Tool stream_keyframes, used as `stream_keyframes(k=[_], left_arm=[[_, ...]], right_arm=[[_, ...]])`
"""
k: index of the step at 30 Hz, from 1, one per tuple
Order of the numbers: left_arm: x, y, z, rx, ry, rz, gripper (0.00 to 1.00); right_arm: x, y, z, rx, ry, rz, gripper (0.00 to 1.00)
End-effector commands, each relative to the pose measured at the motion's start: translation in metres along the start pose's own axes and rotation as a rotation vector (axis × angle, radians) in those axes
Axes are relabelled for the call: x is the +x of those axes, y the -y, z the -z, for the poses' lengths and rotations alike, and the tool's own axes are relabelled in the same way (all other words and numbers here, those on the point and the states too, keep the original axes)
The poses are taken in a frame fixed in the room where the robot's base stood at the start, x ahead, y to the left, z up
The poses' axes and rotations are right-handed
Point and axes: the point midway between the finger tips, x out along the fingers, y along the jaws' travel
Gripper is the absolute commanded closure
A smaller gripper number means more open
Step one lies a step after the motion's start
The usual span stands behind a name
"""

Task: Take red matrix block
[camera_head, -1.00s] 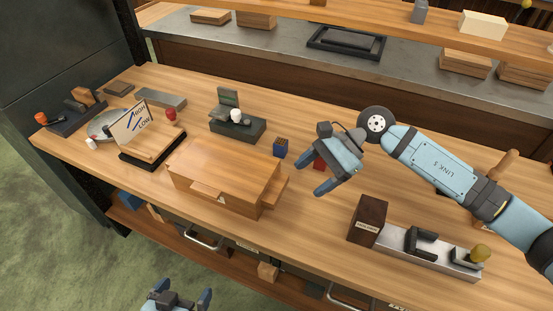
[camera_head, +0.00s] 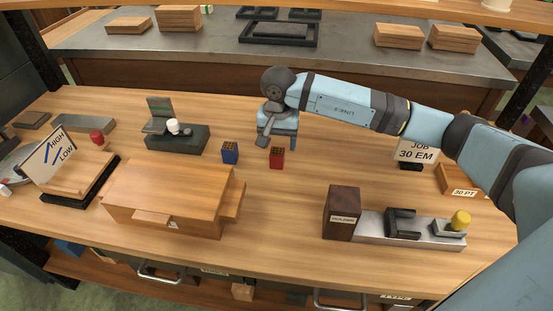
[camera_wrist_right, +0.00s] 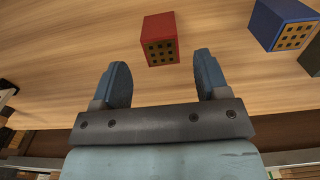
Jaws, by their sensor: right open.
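My right gripper (camera_head: 279,145) is behind the block in the head view, pointing down. In the right wrist view my right gripper (camera_wrist_right: 162,72) is open and empty, with its two blue fingers spread apart. The block is not between the fingers. My left gripper is not in view now.
A blue matrix block (camera_head: 230,153) stands left of the red one. A wooden box (camera_head: 165,190) lies front left, and a dark block labelled HOLDER (camera_head: 342,213) stands front right beside a metal tray (camera_head: 380,228).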

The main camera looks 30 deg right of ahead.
Motion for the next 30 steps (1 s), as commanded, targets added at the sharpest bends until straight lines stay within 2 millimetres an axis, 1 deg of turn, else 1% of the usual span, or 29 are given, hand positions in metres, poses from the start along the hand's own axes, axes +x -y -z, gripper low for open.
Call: stream_keyframes(k=[5, 12, 14, 16, 21, 22, 28, 29, 30], left_arm=[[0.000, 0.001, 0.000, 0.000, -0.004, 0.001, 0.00], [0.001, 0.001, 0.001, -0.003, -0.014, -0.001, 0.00], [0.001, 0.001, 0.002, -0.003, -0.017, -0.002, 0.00], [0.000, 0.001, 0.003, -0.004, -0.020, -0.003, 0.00], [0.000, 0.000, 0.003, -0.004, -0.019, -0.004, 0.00], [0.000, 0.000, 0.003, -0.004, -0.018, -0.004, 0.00], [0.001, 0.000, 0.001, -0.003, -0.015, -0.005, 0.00], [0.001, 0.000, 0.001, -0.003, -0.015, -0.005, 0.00], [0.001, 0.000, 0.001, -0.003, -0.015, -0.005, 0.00]], right_arm=[[0.010, 0.000, -0.001, 0.001, 0.001, 0.001, 0.32], [0.045, 0.002, -0.004, 0.001, 0.003, 0.000, 0.32], [0.052, 0.002, -0.004, 0.001, 0.002, 0.001, 0.32], [0.055, 0.002, -0.003, 0.001, 0.001, 0.002, 0.32], [0.055, 0.002, -0.003, 0.001, 0.000, 0.002, 0.32], [0.055, 0.002, -0.003, 0.001, 0.000, 0.002, 0.34], [0.055, 0.002, -0.003, 0.001, 0.000, 0.002, 0.80], [0.055, 0.002, -0.003, 0.001, 0.000, 0.002, 0.83], [0.055, 0.002, -0.003, 0.001, 0.000, 0.002, 0.83]])
